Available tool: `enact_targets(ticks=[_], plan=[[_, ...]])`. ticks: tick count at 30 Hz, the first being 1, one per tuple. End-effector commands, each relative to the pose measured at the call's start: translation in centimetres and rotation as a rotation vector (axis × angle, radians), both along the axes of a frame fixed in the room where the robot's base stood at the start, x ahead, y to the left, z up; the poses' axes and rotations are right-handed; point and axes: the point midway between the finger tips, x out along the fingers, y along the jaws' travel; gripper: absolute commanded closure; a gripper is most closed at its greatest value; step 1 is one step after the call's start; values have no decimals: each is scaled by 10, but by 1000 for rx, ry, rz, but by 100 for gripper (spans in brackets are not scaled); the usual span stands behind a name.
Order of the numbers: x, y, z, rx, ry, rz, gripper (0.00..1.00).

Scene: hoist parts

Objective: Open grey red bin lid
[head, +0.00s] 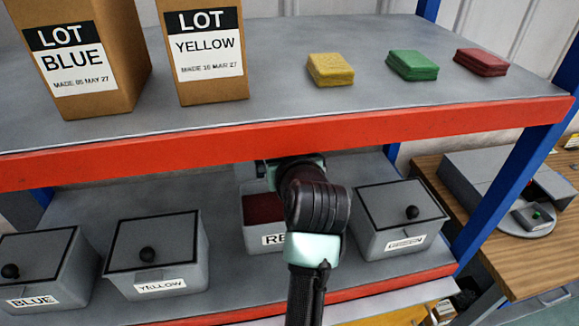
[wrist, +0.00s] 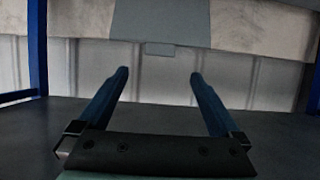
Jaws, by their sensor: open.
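The grey red bin (head: 258,238) stands on the lower shelf, its label partly hidden by my arm, with "RE" showing. Its top shows a dark red interior on the left side, so that part is uncovered. I cannot make out its lid clearly; my arm and the upper shelf hide the area behind the bin. My gripper (wrist: 158,75) is open in the wrist view, with nothing between its fingers. In the head view the fingers are hidden behind my arm, which reaches in over the bin under the upper shelf.
The blue bin (head: 48,270), yellow bin (head: 180,275) and a right-hand bin (head: 400,232) have lids shut. The upper shelf's red front edge (head: 150,150) runs close above my arm. Blue posts (head: 505,180) bound the shelf. Boxes and coloured blocks lie above.

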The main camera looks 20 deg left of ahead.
Motion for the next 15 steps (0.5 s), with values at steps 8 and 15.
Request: enact_targets(ticks=[8, 15], plan=[[-34, -24, 17, 1, -3, -3, 0], [-47, -32, 25, 0, -1, -2, 0]])
